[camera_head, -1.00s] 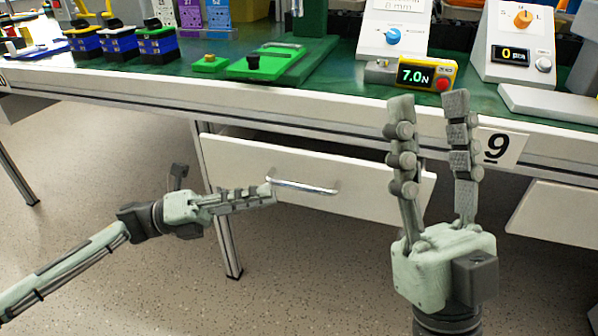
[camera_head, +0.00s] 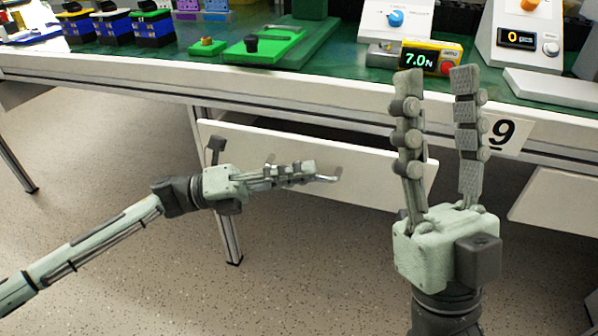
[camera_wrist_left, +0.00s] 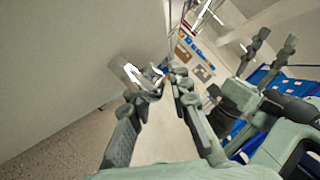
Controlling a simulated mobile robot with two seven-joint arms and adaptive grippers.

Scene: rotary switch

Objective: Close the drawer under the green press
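The white drawer front (camera_head: 370,176) hangs below the table's front edge, under the green press (camera_head: 310,20), whose top is cut off. A dark gap shows above the drawer front. Its silver handle (camera_head: 327,178) is largely covered by my left gripper (camera_head: 305,170), which is seen edge-on. In the left wrist view the handle (camera_wrist_left: 133,73) lies near the tips of my left gripper (camera_wrist_left: 163,82). Its fingers are apart with a gap between them; contact with the handle is unclear. My right gripper (camera_head: 437,75) is open and empty, pointing up before the table edge.
A yellow display (camera_head: 430,58) reading 7.0N and a white box with an orange knob (camera_head: 520,35) stand on the table. A table leg (camera_head: 228,235) stands below the drawer's left end. The speckled floor is clear.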

